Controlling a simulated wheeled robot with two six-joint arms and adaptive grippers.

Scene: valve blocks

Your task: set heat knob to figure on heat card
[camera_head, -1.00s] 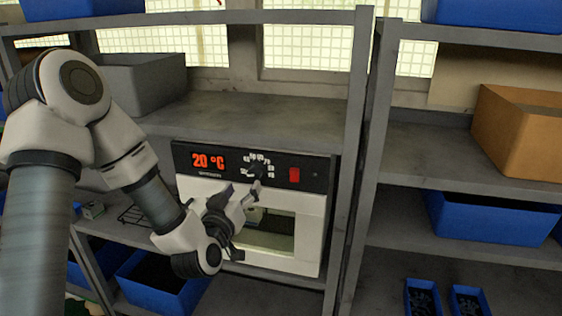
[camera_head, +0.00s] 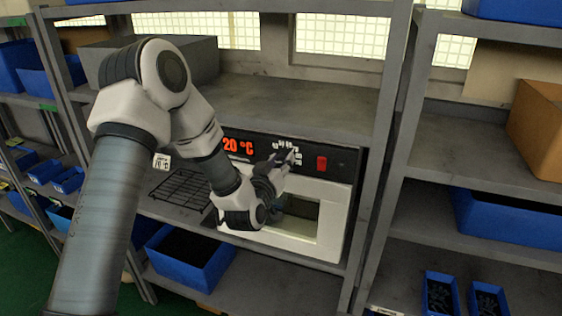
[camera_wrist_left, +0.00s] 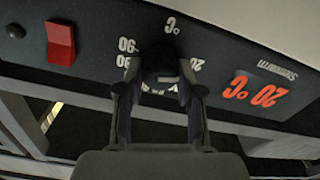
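The oven (camera_head: 330,215) stands on the middle shelf. Its black panel has a red display (camera_head: 238,146) reading 20 °C. The dark heat knob (camera_wrist_left: 161,62) shows in the upside-down left wrist view, with figures printed around it. My left gripper (camera_wrist_left: 160,85) has one finger on each side of the knob, close to the panel; firm contact cannot be made out. In the head view my left gripper (camera_head: 284,160) covers the knob. A small white card (camera_head: 161,161) left of the oven carries a figure that looks like 70 °C. My right gripper is not in view.
A red switch (camera_head: 322,163) sits on the panel right of the knob. A wire rack (camera_head: 183,188) lies on the shelf left of the oven. A blue bin (camera_head: 190,262) is below. A shelf post (camera_head: 385,170) stands right of the oven.

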